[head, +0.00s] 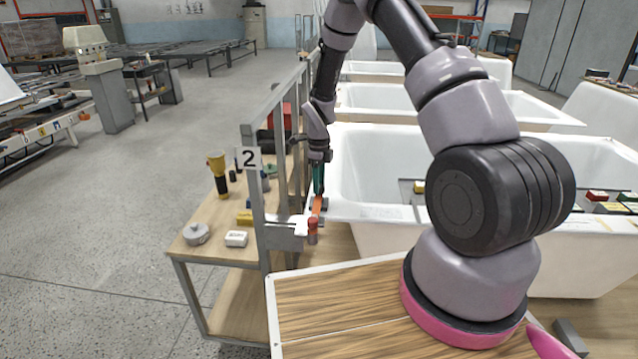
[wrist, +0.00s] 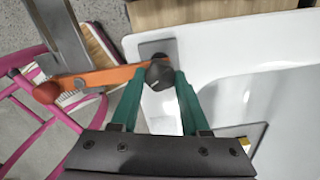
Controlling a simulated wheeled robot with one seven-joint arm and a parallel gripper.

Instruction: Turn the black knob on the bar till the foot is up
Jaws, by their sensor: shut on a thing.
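The black knob (wrist: 157,76) sits at the inner end of the orange bar (wrist: 100,78) in the wrist view, with a pale mark on its face. In the head view my gripper (head: 319,190) points down at the orange bar (head: 317,206) by the tub edge; the knob is hidden there.
The white tub (head: 375,212) lies right of the bar. A grey metal frame (head: 259,215) with a "2" sign (head: 249,157) stands to the left. A wooden bench (head: 205,258) holds a flashlight (head: 218,178) and small items. Open floor lies farther left.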

